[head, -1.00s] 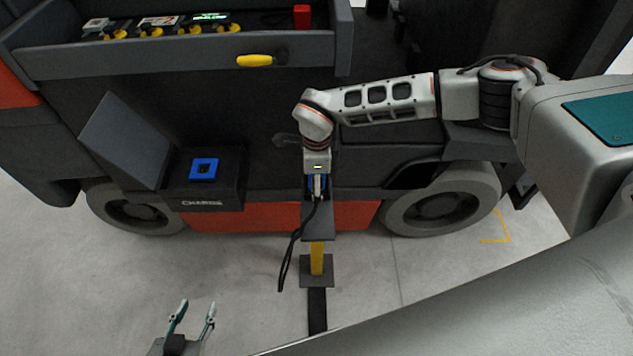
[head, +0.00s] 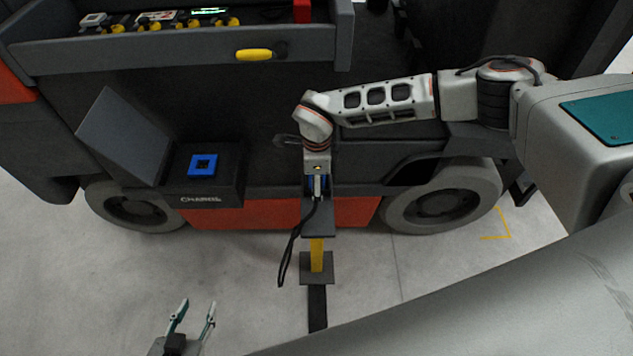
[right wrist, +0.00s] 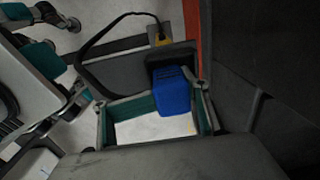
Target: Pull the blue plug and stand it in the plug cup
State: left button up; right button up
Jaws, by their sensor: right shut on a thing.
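The blue plug (head: 311,183) is mostly hidden behind my right gripper (head: 318,186) in the head view. It shows clearly as a blue block (right wrist: 171,92) between the fingers in the right wrist view. My right gripper is shut on it, just above the dark top of a yellow-post stand (head: 317,255). A plug cup on that stand cannot be made out clearly, nor whether the plug rests in it. A black cable (head: 291,250) hangs beside the stand. My left gripper (head: 192,312) is open and empty over the floor, low in the head view.
A blue square socket (head: 203,164) sits on a dark charge box (head: 215,190) of the vehicle, left of the stand, with a raised lid (head: 125,138). A yellow handle (head: 254,55) is on the panel above. Grey floor lies open at front left.

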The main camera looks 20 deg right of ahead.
jog(key=shift+f, duration=0.3)
jog(key=o, duration=2)
jog(key=shift+c, duration=0.2)
jog(key=o, duration=0.5)
jog(key=shift+c, duration=0.2)
jog(key=shift+s, duration=0.15)
